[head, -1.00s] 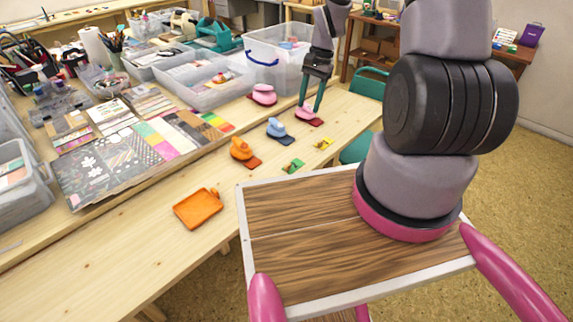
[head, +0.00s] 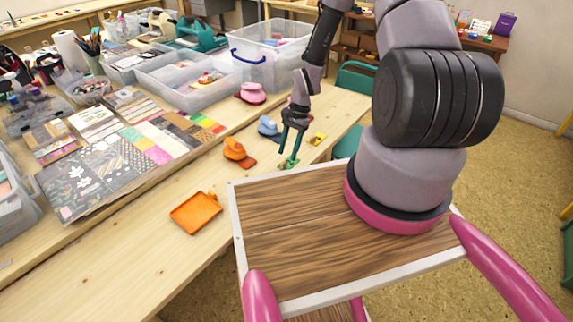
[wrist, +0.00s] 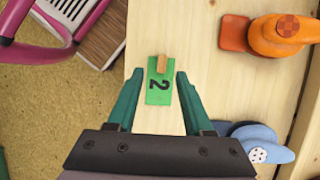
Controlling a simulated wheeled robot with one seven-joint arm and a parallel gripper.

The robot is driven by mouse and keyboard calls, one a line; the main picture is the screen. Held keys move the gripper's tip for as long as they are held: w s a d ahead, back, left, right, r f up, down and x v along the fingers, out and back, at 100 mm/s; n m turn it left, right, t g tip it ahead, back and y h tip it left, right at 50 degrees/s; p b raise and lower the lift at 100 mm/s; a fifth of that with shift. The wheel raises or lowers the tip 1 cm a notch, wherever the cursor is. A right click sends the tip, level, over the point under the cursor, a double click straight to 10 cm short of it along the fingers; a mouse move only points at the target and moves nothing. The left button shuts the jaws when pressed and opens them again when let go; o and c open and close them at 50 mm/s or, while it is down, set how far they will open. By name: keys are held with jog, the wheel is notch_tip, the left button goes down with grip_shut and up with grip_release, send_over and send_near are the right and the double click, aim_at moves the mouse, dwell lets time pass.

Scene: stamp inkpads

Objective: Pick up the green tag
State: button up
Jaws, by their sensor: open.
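The green tag (wrist: 158,96) lies flat on the wooden table in the wrist view, with a dark number 2 and a small wooden peg (wrist: 162,64) on it. In the head view the tag (head: 283,164) is partly hidden by my gripper. My gripper (wrist: 156,78) is open, with one green finger on each side of the tag in the wrist view. In the head view my gripper (head: 289,158) points down at the tag near the table's front edge. I cannot tell how far the fingertips are above the table.
An orange stamp (wrist: 277,36) with its orange pad lies to the right in the wrist view, and a blue stamp (wrist: 262,145) below it. A yellow tag (head: 318,138) lies behind my gripper. An orange tray (head: 196,212) sits at the left. The table edge is close.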

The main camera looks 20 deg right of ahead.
aim_at(284, 162)
jog(key=x, duration=0.3)
jog(key=shift+a+f, duration=0.15)
jog(key=shift+f, duration=0.2)
grip_shut()
jog(key=shift+r, duration=0.1)
